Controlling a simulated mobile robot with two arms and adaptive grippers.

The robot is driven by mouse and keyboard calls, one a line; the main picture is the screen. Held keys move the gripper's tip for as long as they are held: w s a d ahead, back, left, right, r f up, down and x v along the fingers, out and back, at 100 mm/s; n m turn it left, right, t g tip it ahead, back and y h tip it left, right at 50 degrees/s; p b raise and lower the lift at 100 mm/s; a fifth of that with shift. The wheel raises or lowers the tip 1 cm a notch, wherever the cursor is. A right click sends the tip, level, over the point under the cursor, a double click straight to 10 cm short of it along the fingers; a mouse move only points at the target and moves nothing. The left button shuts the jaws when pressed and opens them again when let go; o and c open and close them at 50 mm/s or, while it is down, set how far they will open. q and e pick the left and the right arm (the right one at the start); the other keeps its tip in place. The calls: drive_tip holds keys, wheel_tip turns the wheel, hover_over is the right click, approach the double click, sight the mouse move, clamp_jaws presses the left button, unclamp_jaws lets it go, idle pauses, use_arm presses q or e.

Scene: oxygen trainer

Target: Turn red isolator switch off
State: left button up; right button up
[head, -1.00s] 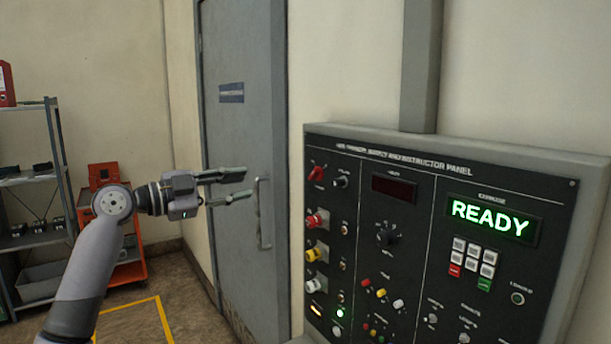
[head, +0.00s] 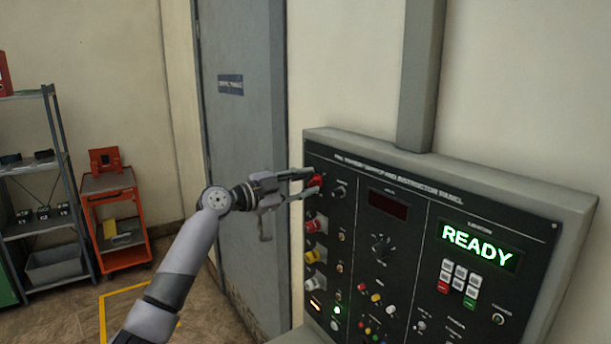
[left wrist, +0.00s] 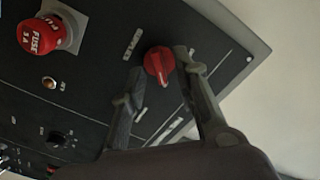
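The red isolator switch (head: 317,181) is a red rotary knob at the upper left of the dark instructor panel (head: 375,270). In the left wrist view the red knob (left wrist: 158,64) lies between the two fingertips. My left gripper (head: 309,184) is at the panel, with its fingers on either side of the knob. In the left wrist view the left gripper (left wrist: 160,75) is open, with a gap visible beside the knob on at least the left. Whether a finger touches the knob is hard to tell. My right gripper is not in view.
A red fuse holder (head: 311,226) sits below the switch, with a yellow one (head: 313,256) under it. A lit READY display (head: 476,245) is at the panel's right. A grey door (head: 240,130), metal shelf (head: 35,190) and orange trolley (head: 122,225) stand to the left.

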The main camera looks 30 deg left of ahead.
use_arm(q)
drive_tip(key=shift+w, duration=0.2)
clamp_jaws()
idle(0.3)
